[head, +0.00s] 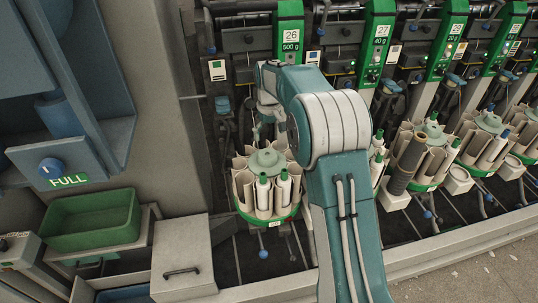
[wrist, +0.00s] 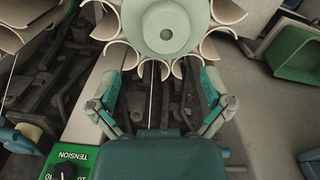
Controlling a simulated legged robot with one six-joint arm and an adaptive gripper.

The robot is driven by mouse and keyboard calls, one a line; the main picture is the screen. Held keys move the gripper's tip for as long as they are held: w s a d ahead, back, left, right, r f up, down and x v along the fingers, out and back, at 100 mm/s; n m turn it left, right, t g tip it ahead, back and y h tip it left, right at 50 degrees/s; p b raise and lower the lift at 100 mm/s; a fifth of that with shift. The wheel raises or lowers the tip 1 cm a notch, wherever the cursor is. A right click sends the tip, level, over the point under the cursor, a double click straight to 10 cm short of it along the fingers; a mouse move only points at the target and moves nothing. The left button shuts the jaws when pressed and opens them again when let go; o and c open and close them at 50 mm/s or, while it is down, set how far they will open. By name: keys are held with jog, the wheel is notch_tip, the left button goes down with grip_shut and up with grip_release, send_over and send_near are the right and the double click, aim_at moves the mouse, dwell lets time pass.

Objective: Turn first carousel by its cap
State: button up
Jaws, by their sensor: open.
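The first carousel stands below the green 26 sign in the head view, a ring of cream tubes on a green-edged base (head: 243,211). Its pale green cap (head: 265,158) sits on top in the middle. A few tubes hold white bobbins with green tops (head: 284,188). In the wrist view the round cap (wrist: 167,28), with a dark centre hole, shows at the top, ringed by cream tubes (wrist: 118,52). My gripper (wrist: 160,78) is open and empty, its fingers spread below the cap in that picture, with no contact visible. In the head view my arm partly hides the gripper.
More carousels (head: 432,133) stand in a row to the right, under signs 27 onward. A grey cabinet and a green bin (head: 92,220) are on the left. A rail runs along the front.

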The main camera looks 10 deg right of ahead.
aim_at(266, 153)
jog(key=f, duration=0.5)
jog(key=a+f, duration=0.1)
jog(key=f, duration=0.2)
jog(key=shift+f, duration=0.15)
jog(key=shift+d+f, duration=0.2)
jog(key=shift+a, duration=0.2)
jog(key=c, duration=1.1)
